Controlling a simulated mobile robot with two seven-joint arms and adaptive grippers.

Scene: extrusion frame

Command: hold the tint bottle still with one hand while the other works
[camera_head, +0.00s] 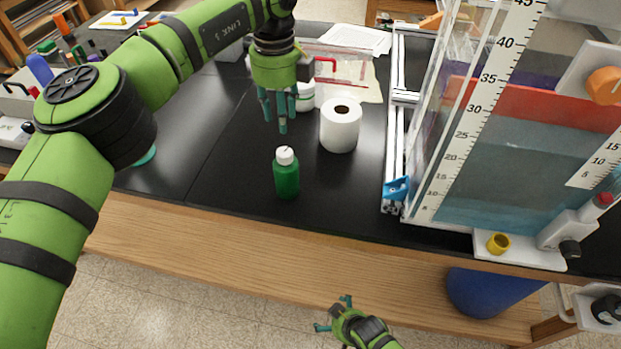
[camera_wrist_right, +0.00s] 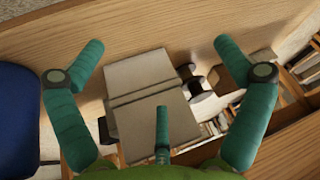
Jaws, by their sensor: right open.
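The tint bottle (camera_head: 287,174) is green with a white cap and stands upright on the black bench top. My left gripper (camera_head: 276,118) hangs above and behind the bottle, apart from it, with its teal fingers pointing down. Its fingers look spread with nothing between them. My right gripper (camera_head: 333,314) is low in front of the bench's wooden edge, below the bottle's height and away from it. In the right wrist view its teal fingers (camera_wrist_right: 158,75) are spread wide and empty, facing the wooden bench front.
A white paper roll (camera_head: 340,126) stands behind and right of the bottle, with a white jar (camera_head: 305,97) beside it. A large clear tank (camera_head: 480,140) with a scale and a metal rail (camera_head: 396,130) fill the right. The bench's wooden front edge (camera_head: 250,245) lies between my right gripper and the bottle.

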